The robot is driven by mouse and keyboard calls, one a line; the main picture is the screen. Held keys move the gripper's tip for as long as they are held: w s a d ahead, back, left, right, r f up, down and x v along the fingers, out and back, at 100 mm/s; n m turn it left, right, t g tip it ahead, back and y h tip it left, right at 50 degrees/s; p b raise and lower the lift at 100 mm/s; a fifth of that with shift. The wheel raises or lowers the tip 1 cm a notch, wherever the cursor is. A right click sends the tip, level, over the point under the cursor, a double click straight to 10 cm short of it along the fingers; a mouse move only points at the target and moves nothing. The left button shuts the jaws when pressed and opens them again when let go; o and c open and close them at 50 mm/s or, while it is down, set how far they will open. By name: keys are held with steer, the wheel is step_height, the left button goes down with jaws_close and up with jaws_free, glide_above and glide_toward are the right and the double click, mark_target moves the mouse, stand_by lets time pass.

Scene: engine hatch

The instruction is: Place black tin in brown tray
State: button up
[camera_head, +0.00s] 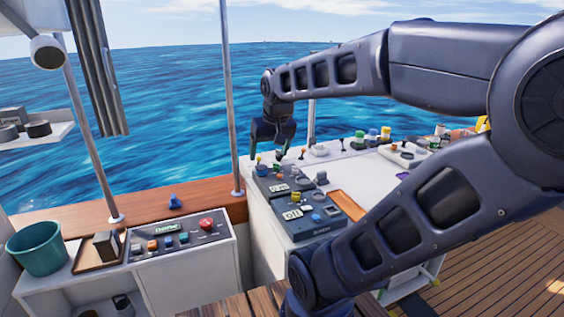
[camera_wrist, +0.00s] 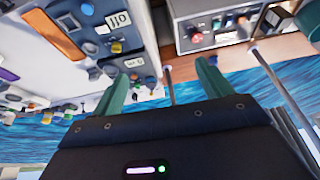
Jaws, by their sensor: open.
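My gripper (camera_head: 275,150) hangs over the far left corner of the white console top in the head view. In the wrist view my gripper (camera_wrist: 162,72) shows two spread teal fingers with nothing between them. A brown tray (camera_head: 84,263) sits on the low white cabinet at the lower left, far from my gripper, with a dark upright box (camera_head: 106,246) in it. A short round black tin (camera_head: 39,128) seems to be on the white shelf at the left edge. A similar round dark thing (camera_head: 8,132) is beside it, so I cannot tell which is the black tin.
A green bucket (camera_head: 38,248) stands left of the tray, and a button panel (camera_head: 178,240) right of it. Control panels (camera_head: 310,216) and several small knobs and jars cover the white console (camera_head: 262,232). A thin pole (camera_head: 230,100) rises between console and cabinet.

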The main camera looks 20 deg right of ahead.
steer(key=s, duration=0.1)
steer(key=s+d+f, duration=0.1)
steer(key=s, duration=0.1)
steer(key=s+d, duration=0.1)
steer(key=shift+s+f, duration=0.4)
